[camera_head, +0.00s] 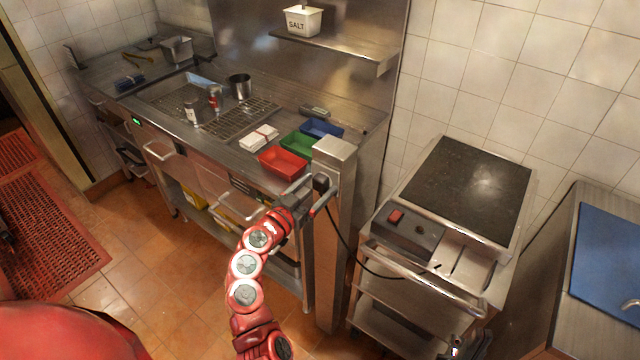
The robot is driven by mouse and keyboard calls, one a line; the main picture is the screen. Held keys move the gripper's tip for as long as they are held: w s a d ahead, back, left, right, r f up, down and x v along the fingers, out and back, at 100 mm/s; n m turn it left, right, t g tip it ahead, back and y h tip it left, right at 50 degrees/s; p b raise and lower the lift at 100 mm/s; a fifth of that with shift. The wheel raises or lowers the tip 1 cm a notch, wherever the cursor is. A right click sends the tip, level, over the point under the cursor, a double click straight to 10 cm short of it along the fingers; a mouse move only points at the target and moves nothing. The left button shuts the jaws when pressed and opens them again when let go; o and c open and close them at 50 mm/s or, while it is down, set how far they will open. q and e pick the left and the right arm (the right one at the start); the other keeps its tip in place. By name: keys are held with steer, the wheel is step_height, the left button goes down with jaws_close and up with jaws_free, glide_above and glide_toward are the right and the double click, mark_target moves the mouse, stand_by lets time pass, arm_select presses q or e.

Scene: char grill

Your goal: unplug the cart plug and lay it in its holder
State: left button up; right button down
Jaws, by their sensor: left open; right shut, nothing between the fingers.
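The black plug (320,183) is at the top of the steel post (335,240), on its front side. Its black cable (352,258) hangs from there and runs to the cart (400,235).
The counter (225,160) left of the post bears red (283,162), green (298,144) and blue (322,128) trays. The cart has a dark griddle top (470,190) and a front handle (420,285). A blue-topped table (610,260) stands at right. Tiled floor (150,260) is clear in front.

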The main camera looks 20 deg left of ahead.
stand_by(0.5)
arm_select(q)
steer(key=shift+b, duration=0.6)
steer(key=shift+c, duration=0.2)
jaws_close()
